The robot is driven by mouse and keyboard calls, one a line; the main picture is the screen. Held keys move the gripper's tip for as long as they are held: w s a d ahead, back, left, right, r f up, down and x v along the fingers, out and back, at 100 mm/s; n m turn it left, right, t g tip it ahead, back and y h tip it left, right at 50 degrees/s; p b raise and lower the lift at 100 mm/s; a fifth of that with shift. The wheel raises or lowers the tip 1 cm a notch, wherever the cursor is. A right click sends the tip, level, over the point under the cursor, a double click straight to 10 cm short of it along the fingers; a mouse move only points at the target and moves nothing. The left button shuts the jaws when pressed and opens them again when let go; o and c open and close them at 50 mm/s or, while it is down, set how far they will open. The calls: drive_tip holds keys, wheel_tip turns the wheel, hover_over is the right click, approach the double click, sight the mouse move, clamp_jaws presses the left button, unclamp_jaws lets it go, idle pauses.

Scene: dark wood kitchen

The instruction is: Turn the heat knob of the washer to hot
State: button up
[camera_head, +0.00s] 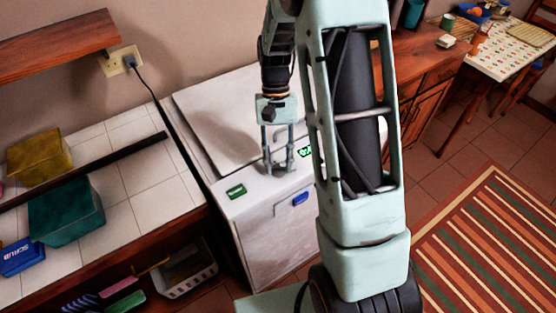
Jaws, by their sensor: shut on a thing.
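The washer is a white top-loading box with a pale lid (215,105) and a front panel (265,240). A green-marked label (236,191) and a blue piece (300,198) show on its front edge, and another green display (305,152) sits to the right, partly behind my arm. My gripper (278,168) points down at the washer's control strip between these labels. The knob's markings and pointer are too small to read.
A tiled counter (130,140) at left holds a yellow box (40,157), a teal box (65,208) and a blue scrub box (20,257). A white basket (186,272) sits below. A wooden counter (425,55) stands behind right. A striped rug (490,240) covers the right floor.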

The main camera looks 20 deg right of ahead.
idle(0.4)
drive_tip(key=o, duration=1.1)
drive_tip(key=shift+o, duration=0.2)
drive_tip(key=v, duration=1.2)
drive_tip(key=shift+d, duration=0.2)
drive_tip(key=shift+s+r, duration=0.1)
drive_tip(key=shift+r, duration=0.05)
